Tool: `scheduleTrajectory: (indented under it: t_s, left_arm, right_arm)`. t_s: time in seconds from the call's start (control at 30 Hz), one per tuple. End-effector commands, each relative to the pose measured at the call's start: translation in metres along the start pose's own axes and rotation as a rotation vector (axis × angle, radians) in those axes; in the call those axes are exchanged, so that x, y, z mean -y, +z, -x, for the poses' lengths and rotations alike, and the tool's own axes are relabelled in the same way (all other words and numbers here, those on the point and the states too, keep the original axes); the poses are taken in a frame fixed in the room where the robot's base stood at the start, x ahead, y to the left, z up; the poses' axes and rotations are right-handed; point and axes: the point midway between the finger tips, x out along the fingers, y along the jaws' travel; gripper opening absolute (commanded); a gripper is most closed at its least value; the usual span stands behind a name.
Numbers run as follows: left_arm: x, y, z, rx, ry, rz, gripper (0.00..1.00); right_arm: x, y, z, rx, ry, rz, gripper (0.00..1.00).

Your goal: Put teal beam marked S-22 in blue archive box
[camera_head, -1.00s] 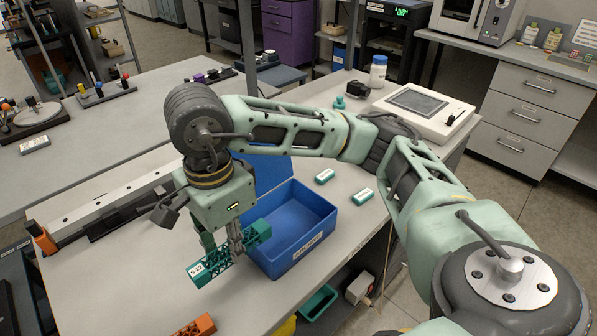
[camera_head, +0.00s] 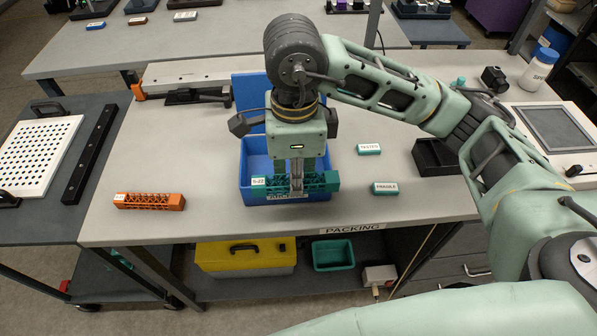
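The teal lattice beam (camera_head: 275,186) has a white tag reading S-22 at its left end. My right gripper (camera_head: 297,187), whose arm comes in from the right, points down and is shut on the beam near its middle. The beam lies level, left to right, across the front of the blue archive box (camera_head: 253,158), hiding part of its front wall and label. I cannot tell whether it is above the rim or just in front of it. The box is open, its blue lid (camera_head: 246,92) raised at the back. My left gripper is not in view.
An orange lattice beam (camera_head: 149,201) lies left on the packing table (camera_head: 200,225). Two teal labelled blocks, TESTED (camera_head: 369,149) and FRAGILE (camera_head: 384,188), and a black tray (camera_head: 435,157) are to the right. A yellow case (camera_head: 245,258) and teal bin (camera_head: 333,255) sit below.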

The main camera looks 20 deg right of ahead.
Motion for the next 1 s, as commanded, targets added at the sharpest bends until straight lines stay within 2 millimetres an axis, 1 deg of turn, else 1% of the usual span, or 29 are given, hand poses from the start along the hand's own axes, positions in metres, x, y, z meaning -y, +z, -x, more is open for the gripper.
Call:
scheduleTrajectory:
  t_s: [0.07,0.27,0.4,0.5,0.6,0.67,0.9,1.0]
  left_arm:
    - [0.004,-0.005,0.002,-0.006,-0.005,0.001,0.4]
    - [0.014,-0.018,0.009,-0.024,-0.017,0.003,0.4]
    - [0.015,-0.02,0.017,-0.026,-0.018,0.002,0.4]
    - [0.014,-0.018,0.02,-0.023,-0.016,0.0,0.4]
    - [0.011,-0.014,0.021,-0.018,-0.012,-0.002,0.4]
    - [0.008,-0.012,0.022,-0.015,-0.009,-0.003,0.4]
    - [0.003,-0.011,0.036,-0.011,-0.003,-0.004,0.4]
    - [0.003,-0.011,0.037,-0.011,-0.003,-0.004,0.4]
  right_arm:
    - [0.012,0.002,-0.008,-0.001,0.007,-0.006,0.0]
    - [0.057,0.006,-0.035,-0.002,0.008,-0.006,0.0]
    - [0.087,0.009,-0.051,-0.004,0.005,-0.004,0.0]
    - [0.1,0.011,-0.059,-0.001,0.004,-0.002,0.0]
    - [0.107,0.012,-0.065,-0.002,0.002,-0.001,0.0]
    - [0.109,0.011,-0.068,-0.003,0.003,0.0,0.0]
    - [0.108,0.011,-0.1,-0.002,0.004,-0.001,0.0]
    - [0.108,0.012,-0.106,-0.001,0.002,0.0,0.0]
